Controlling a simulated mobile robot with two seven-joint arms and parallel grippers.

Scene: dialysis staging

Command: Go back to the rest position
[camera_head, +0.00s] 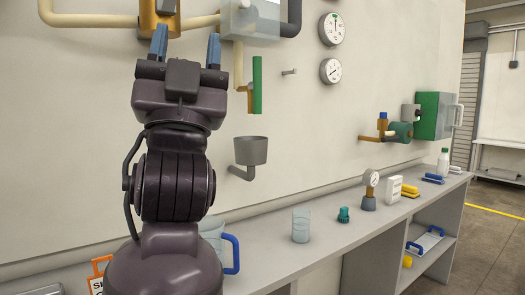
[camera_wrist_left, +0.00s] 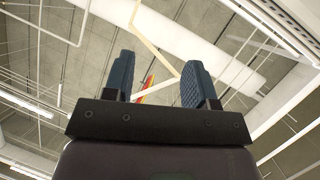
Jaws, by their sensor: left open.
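My left gripper (camera_head: 186,47) is raised in front of the wall, with its blue fingertips pointing up. The two fingers stand apart with nothing between them. In the left wrist view the left gripper (camera_wrist_left: 160,85) also shows open and empty, with the ceiling behind it. In the head view its tips overlap the orange-brown fitting (camera_head: 166,20) on the wall pipe; I cannot tell whether they touch. My right gripper is in neither view.
A long grey counter (camera_head: 270,250) runs along the wall, bearing a jug with a blue handle (camera_head: 232,254), a clear beaker (camera_head: 301,226), a teal cap (camera_head: 343,214) and a gauge on a stand (camera_head: 370,190). A grey cup holder (camera_head: 250,151) and a green handle (camera_head: 257,85) protrude from the wall.

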